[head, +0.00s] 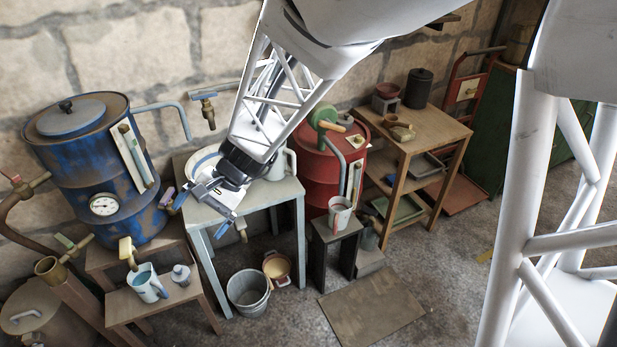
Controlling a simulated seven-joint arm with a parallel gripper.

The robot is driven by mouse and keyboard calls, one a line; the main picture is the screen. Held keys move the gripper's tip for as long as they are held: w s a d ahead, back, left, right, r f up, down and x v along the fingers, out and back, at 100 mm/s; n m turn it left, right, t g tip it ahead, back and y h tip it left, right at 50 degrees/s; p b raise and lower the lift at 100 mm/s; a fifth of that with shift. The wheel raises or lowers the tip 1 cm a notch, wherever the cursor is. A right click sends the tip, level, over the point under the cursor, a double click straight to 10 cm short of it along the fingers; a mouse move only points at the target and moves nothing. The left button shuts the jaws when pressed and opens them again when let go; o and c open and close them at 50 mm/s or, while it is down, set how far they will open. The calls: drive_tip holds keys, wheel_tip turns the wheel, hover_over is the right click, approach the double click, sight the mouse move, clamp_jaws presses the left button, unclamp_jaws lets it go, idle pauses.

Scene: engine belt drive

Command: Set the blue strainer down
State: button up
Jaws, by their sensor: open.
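A pale round dish with a blue rim (201,158) sits on the grey-blue table (289,188), partly hidden behind my wrist. It may be the blue strainer, but I cannot tell for sure. My gripper (203,208) is open over the front left of this table, with its jaws spread apart. Small blue parts show at the jaws. I see nothing clearly held between them. Whether the jaws touch the table or anything on it is too small to tell.
A white jug (281,163) stands close right of my wrist. A blue drum (88,170) with a gauge is at left and a red drum (313,167) at right. A low bench (180,293) holds a light-blue jug (147,283). A grey bucket (247,289) stands on the floor.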

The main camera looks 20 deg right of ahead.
drive_tip(key=s+d+r+n+t+h, duration=0.2)
drive_tip(key=s+d+r+n+h, duration=0.1)
drive_tip(key=s+d+r, duration=0.3)
drive_tip(key=s+d+r+n+t+h, duration=0.1)
drive_tip(key=s+d+r+n+h, duration=0.2)
drive_tip(key=s+d+r+h, duration=0.3)
drive_tip(key=s+d, duration=0.5)
drive_tip(key=shift+s+d+n+t, duration=0.15)
drive_tip(key=shift+s+n+t, duration=0.15)
drive_tip(key=shift+t, duration=0.1)
drive_tip(key=shift+f, duration=0.1)
idle(0.5)
